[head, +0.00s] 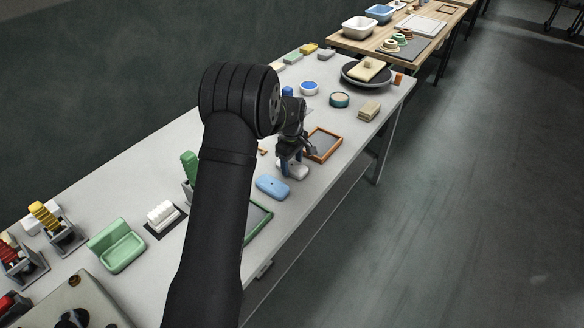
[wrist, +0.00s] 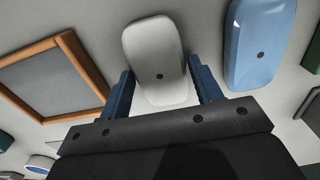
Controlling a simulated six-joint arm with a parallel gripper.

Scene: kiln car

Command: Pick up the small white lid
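The small white lid (head: 297,171) is a rounded oblong lying on the grey table just under my gripper, partly hidden by it in the head view. In the wrist view the white lid (wrist: 155,50) has a small dark dot on top. My gripper (wrist: 160,82) is open, with one blue finger on each side of the lid's near part. The gaps beside the lid are narrow, and I cannot tell whether either finger touches it. In the head view my gripper (head: 291,160) is low over the table.
A blue lid (wrist: 260,45) lies close on the right in the wrist view, and left of the white lid in the head view (head: 272,187). An orange-framed tray (head: 323,145) is on the other side. A green soap box (head: 118,247) stands farther left.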

